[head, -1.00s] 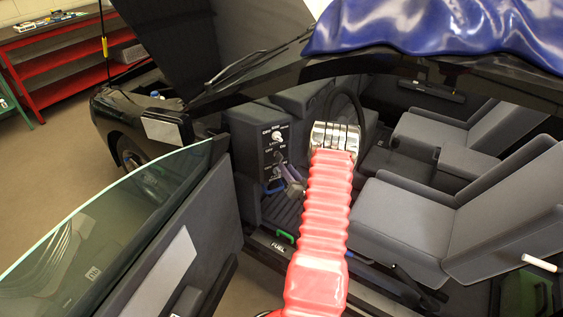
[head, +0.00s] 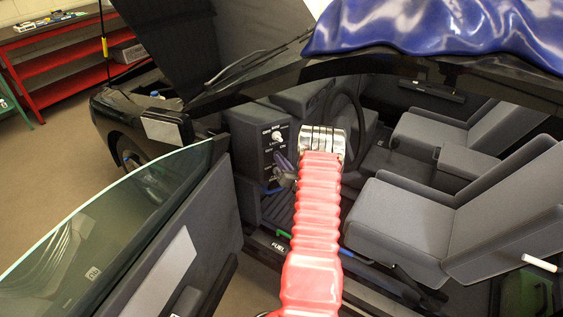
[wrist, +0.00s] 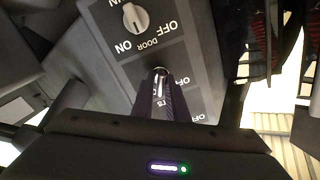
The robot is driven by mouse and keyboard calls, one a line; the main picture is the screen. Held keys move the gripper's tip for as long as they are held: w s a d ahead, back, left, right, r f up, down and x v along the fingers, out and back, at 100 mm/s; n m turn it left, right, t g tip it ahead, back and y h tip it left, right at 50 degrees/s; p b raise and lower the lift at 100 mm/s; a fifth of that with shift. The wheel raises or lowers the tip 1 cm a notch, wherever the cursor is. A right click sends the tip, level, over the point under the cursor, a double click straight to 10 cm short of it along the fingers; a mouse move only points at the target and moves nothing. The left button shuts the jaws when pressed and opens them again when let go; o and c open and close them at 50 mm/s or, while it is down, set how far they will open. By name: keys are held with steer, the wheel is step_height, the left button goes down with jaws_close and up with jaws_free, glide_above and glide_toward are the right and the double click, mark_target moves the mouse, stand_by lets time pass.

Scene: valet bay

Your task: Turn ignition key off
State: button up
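The dark control panel (head: 263,150) stands below the dashboard inside the open car doorway. In the wrist view a pale round knob (wrist: 135,17) sits on the panel's upper part (wrist: 190,60), between OFF and ON labels. Lower down, a small silver control (wrist: 160,78) shows between my fingertips. I cannot tell if it is the ignition key; its label is partly hidden. My gripper (wrist: 160,95) has a gap between its two dark fingers, which straddle this control. I cannot tell if they touch it. In the head view my gripper (head: 284,168) is close to the panel's face.
The steering wheel (head: 352,110) is right behind my wrist. The open car door (head: 170,260) stands to the left, and grey seats (head: 400,220) are to the right. A blue cover (head: 420,28) lies on the roof. A green lever (head: 283,233) is near the sill.

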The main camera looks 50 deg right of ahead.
jaws_close()
steer(key=shift+n, duration=0.4)
steer(key=n, duration=1.1)
stand_by(0.5)
steer(key=shift+o, duration=2)
jaws_free()
steer(key=shift+s, duration=0.15)
